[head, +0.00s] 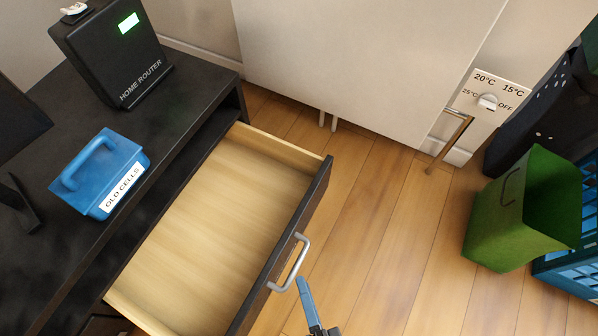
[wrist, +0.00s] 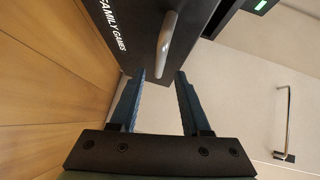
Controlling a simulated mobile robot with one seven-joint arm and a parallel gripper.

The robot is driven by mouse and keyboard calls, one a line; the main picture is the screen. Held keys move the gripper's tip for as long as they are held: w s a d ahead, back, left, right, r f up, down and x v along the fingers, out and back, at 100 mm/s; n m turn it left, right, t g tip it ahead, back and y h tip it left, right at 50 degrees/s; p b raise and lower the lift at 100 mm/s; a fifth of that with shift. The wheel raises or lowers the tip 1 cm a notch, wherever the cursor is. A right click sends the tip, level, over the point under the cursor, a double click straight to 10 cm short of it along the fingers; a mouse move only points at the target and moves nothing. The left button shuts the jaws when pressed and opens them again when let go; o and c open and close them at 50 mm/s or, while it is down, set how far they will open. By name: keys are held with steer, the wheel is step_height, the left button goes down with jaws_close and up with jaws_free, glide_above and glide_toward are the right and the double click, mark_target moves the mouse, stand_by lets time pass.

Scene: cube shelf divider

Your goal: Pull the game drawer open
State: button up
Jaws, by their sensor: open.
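The game drawer (head: 205,225) is pulled well out of the black cabinet and its pale wooden inside is empty. Its dark front (wrist: 125,35) reads FAMILY GAMES in the wrist view. The grey bar handle (head: 289,262) sits on that front; it also shows in the wrist view (wrist: 167,45). My gripper (wrist: 161,76) is open and empty, its two blue fingers pointing at the drawer front. The handle's lower end appears between the fingertips in the wrist view. In the head view a blue finger (head: 307,303) is just below the handle, apart from it.
A blue OLD CELLS box (head: 100,172) and a black home router (head: 115,55) stand on the cabinet top. A green bag (head: 495,225) stands at right, near a white panel with a handle (head: 450,140). The wooden floor between is clear.

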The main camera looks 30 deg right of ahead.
steer(key=p+v, duration=0.1)
steer(key=v, duration=0.5)
steer(key=shift+s+p, duration=0.3)
steer(key=shift+s, duration=0.05)
steer(key=shift+r, duration=0.1)
